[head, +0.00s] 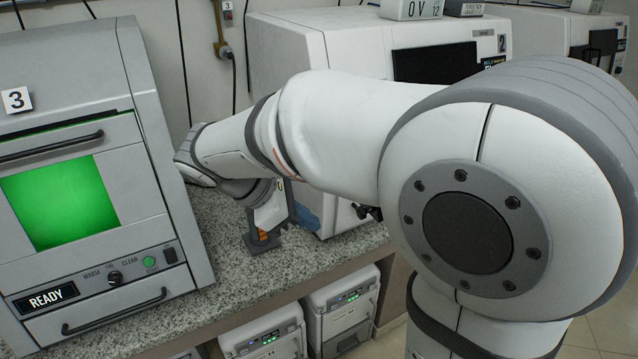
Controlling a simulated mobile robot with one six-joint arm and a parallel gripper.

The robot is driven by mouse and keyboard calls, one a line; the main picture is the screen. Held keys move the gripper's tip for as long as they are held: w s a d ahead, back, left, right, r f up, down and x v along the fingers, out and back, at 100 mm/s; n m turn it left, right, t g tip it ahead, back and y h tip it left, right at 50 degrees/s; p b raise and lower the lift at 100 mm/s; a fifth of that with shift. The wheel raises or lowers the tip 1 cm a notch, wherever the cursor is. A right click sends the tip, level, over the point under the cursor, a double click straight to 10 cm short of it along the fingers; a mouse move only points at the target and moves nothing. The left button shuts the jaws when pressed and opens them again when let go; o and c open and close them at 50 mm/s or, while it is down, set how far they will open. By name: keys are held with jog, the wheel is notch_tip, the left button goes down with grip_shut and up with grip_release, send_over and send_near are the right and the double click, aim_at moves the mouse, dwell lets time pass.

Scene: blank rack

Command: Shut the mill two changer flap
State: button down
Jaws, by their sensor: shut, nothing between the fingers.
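The white machine marked 2 (288,45), with a small mill label near its dark screen (435,63), stands at the back behind my arm. My arm hides most of its front, and I cannot make out a changer flap or whether one is open. My gripper (263,238) is shut and empty. It points down above the granite counter, left of the lower part of machine 2 and right of machine 3. A small patch of blue (307,218) shows between my gripper and machine 2.
Machine 3 (185,215) stands at the left with a lit green window (60,203) and a READY display. The speckled counter (215,235) is bare between the machines. White boxes (262,335) stand under the counter. Another machine (545,35) is at the back right.

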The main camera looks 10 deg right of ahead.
jog(key=w+d+f+n+t+h, duration=0.1)
jog(key=w+d+f+n, duration=0.1)
jog(key=d, duration=0.6)
jog(key=shift+w+f+n+p, duration=0.35)
jog(key=shift+w+f+n, duration=0.05)
jog(key=shift+w+f, duration=0.55)
jog(key=shift+h, duration=0.3)
